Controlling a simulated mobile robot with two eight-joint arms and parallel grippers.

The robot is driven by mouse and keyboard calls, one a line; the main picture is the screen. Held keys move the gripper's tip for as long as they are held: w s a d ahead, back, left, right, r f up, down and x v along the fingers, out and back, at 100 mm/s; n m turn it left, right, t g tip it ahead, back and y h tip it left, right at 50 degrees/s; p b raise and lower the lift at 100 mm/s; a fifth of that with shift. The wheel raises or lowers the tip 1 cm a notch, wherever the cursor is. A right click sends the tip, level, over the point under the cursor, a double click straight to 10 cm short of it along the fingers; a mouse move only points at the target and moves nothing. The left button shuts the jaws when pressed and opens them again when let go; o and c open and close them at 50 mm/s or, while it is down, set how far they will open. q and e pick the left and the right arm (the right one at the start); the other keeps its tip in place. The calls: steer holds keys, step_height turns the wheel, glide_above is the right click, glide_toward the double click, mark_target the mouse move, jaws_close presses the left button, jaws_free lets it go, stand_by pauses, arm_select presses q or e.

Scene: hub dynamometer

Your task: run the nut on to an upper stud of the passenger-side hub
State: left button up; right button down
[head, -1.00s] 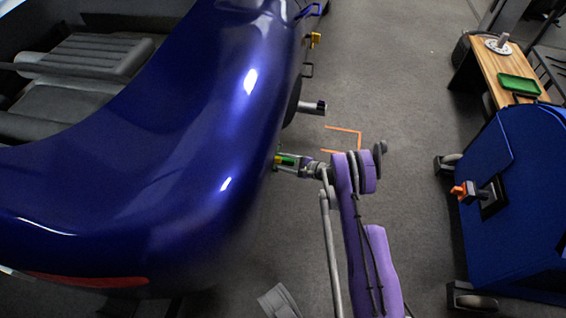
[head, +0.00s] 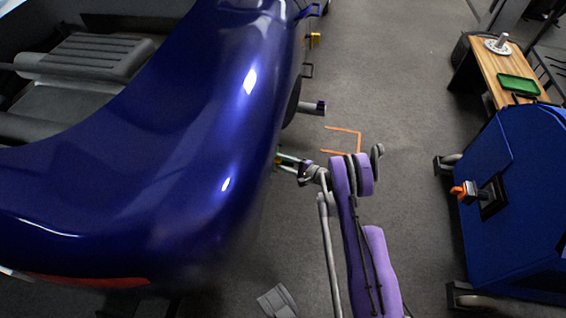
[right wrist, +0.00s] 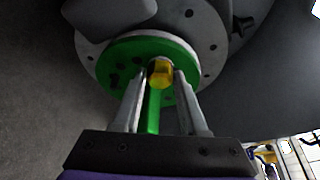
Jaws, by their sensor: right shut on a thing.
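My right gripper (head: 282,159) reaches in under the right edge of the blue car body, its tips partly hidden there in the head view. In the right wrist view its two fingers (right wrist: 160,80) are closed about a yellow nut (right wrist: 160,71) at their tips. Right behind the nut is the green face of the hub (right wrist: 118,57), with several dark holes or studs. The nut overlaps the hub face in this view; I cannot tell whether it is on a stud. A green strip (right wrist: 153,112) runs between the fingers. My left gripper is out of view.
The blue car body (head: 190,150) overhangs the hub from the left. A short cylinder (head: 308,107) sticks out farther along its side.

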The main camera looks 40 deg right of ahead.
steer(key=m+g+y, duration=0.1)
steer(key=m+g, duration=0.1)
steer(key=m, duration=0.2)
steer(key=m+g+y, duration=0.2)
steer(key=m, duration=0.2)
steer(key=shift+a+f+g, duration=0.15)
steer(key=shift+f+g, duration=0.05)
steer(key=shift+g, duration=0.1)
steer(key=c, duration=0.8)
jaws_free()
steer(key=shift+s+r, duration=0.1)
steer(key=shift+r, duration=0.05)
steer(key=shift+o, duration=0.2)
steer(key=n+t+h, duration=0.1)
steer(key=n+t, duration=0.1)
steer(key=n, duration=0.2)
steer(key=n+t+h, duration=0.2)
steer(key=n, duration=0.2)
steer(key=shift+t, duration=0.3)
